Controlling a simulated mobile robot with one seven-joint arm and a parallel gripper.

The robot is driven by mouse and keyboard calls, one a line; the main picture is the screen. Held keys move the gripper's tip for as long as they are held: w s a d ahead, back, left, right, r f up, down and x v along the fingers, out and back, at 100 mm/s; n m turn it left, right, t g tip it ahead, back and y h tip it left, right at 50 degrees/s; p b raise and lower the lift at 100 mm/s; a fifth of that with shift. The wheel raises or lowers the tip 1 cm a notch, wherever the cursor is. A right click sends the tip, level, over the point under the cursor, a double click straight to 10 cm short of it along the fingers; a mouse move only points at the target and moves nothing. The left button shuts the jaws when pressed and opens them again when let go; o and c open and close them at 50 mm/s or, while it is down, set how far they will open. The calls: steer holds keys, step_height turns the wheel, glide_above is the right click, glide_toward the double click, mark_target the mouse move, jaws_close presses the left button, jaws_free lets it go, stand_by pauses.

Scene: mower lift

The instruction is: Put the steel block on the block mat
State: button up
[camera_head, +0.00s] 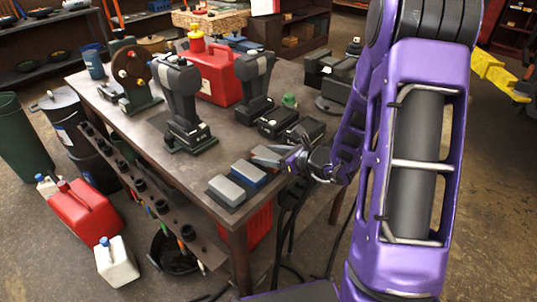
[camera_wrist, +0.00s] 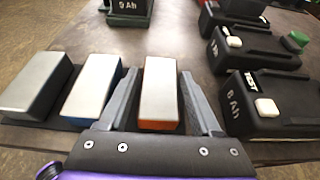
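Three light-topped blocks sit in a row near the table's front corner. The plain grey block (camera_head: 227,189) (camera_wrist: 38,84) looks most like steel. Beside it is a blue-sided block (camera_head: 248,174) (camera_wrist: 92,88), then an orange-sided block (camera_wrist: 159,92). A dark mat (camera_wrist: 67,124) shows under the grey and blue-sided blocks; whether it extends under the orange-sided one I cannot tell. My gripper (camera_head: 281,155) is low over the table. In the wrist view its fingers (camera_wrist: 160,76) stand apart on either side of the orange-sided block, with narrow gaps, apparently not clamped.
Black battery packs (camera_wrist: 262,100) stand close to the right of my gripper. Black tool stands (camera_head: 184,110) and a red fuel can (camera_head: 215,75) are farther back on the table (camera_head: 185,165). Bare tabletop lies behind the blocks.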

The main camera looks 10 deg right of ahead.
steer(key=shift+o, duration=1.1)
steer(key=shift+r, duration=0.15)
steer(key=shift+s+d+r+p, duration=0.1)
steer(key=shift+r+p, duration=0.1)
steer(key=shift+p, duration=0.1)
steer(key=v, duration=1.1)
steer(key=shift+s+d, duration=0.15)
steer(key=shift+s, duration=0.15)
steer(key=shift+r, duration=0.1)
